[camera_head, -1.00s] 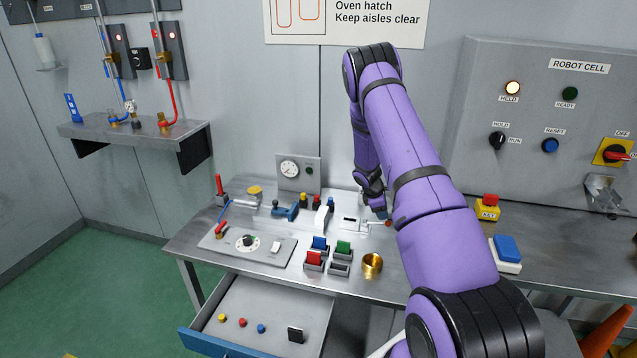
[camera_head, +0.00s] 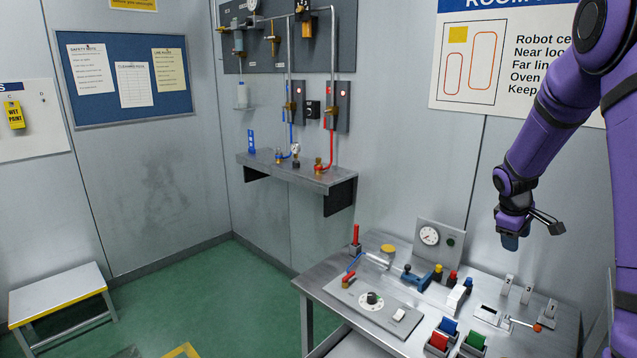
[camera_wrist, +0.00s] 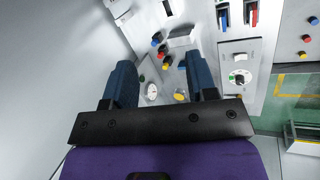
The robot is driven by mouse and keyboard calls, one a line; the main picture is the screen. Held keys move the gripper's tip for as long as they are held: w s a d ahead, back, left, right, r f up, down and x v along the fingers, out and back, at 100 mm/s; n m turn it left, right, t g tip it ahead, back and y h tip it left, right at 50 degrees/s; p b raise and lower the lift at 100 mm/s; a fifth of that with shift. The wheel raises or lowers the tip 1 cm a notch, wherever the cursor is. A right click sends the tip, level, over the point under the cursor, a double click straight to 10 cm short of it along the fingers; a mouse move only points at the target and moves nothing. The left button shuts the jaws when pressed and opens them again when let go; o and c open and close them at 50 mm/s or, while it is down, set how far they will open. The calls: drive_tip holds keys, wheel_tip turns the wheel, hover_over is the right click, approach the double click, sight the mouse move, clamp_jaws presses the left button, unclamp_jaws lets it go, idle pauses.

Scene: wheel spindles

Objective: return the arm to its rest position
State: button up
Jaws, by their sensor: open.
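My purple arm (camera_head: 560,105) is bent and raised at the right of the head view. My gripper (camera_head: 512,241) hangs in the air above the back of the steel bench (camera_head: 318,281), apart from everything on it. In the wrist view my gripper (camera_wrist: 160,85) shows two blue fingers spread wide with nothing held between them. Beyond the fingers lie the bench items, including the round gauge (camera_wrist: 152,90).
A pipe shelf (camera_head: 297,176) juts from the wall. The green floor at left holds a step stool (camera_head: 62,300).

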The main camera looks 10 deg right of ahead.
drive_tip(key=s+a+r+m+t+y, duration=0.2)
drive_tip(key=s+a+r+m, duration=0.1)
drive_tip(key=s+a+r, duration=1.2)
drive_tip(key=s+a+r+m+t+y, duration=0.1)
drive_tip(key=s+a+r, duration=0.1)
drive_tip(key=s+a, duration=0.4)
drive_tip(key=s+a+r+m+t+y, duration=0.1)
drive_tip(key=s+a+r, duration=0.2)
drive_tip(key=s, duration=0.7)
drive_tip(key=a, duration=0.2)
drive_tip(key=shift+s+a, duration=0.15)
drive_tip(key=shift+a, duration=0.25)
